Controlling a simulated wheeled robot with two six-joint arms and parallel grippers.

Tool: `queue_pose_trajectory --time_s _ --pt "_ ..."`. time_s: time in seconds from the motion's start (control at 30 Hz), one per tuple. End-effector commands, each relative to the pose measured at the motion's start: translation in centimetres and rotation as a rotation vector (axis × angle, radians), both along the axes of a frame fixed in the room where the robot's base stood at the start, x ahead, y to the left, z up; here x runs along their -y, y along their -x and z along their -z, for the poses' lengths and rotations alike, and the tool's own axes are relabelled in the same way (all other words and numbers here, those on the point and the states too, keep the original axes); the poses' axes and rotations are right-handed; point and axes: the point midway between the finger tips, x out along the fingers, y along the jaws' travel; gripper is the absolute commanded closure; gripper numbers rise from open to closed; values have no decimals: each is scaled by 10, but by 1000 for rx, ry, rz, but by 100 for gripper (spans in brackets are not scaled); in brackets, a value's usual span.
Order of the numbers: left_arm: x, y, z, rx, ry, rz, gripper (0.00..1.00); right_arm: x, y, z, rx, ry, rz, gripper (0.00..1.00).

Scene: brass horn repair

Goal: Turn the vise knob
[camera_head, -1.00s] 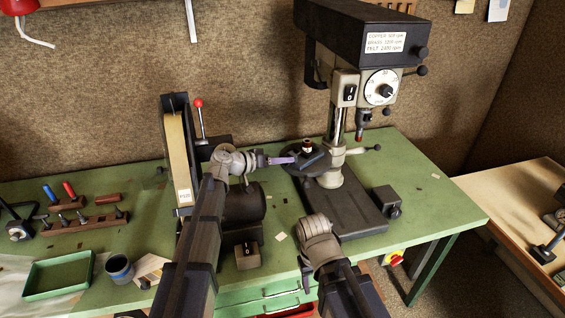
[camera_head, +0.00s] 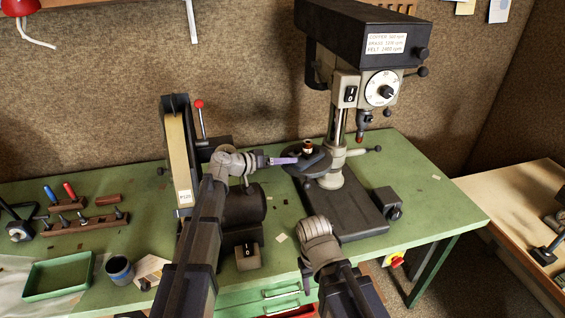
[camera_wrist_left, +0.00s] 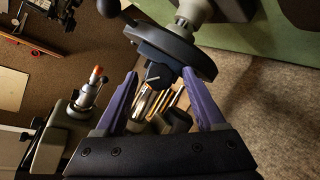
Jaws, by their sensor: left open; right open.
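A small dark vise (camera_head: 316,161) sits on the drill press's round table (camera_head: 330,181), with a brass-and-dark round part (camera_head: 308,147) by it. My left gripper (camera_head: 297,160) has purple fingers and points right at the vise's near end. In the left wrist view the open fingers (camera_wrist_left: 165,92) stand either side of a dark block (camera_wrist_left: 160,65) under the round table (camera_wrist_left: 205,62), with gaps showing. I cannot tell which part is the vise knob. My right gripper (camera_head: 306,279) is low in front of the bench, mostly hidden by its own wrist.
The drill press column and head (camera_head: 360,45) rise behind the table. A belt sander (camera_head: 178,150) with a red-tipped lever stands left of my left gripper. A green tray (camera_head: 58,277) lies far left.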

Motion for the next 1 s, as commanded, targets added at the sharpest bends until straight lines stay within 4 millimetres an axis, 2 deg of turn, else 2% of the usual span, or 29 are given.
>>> queue_pose_trajectory --time_s 0.17,0.6,1.0 --pt "-4 4 -3 0 1 -1 29 0 0 -3 0 0 0 46" --pt "-52 39 -25 -1 0 -1 29 0 0 -25 0 -1 3 46" --pt "-59 44 -26 0 0 0 29 0 0 -26 0 -1 3 46"
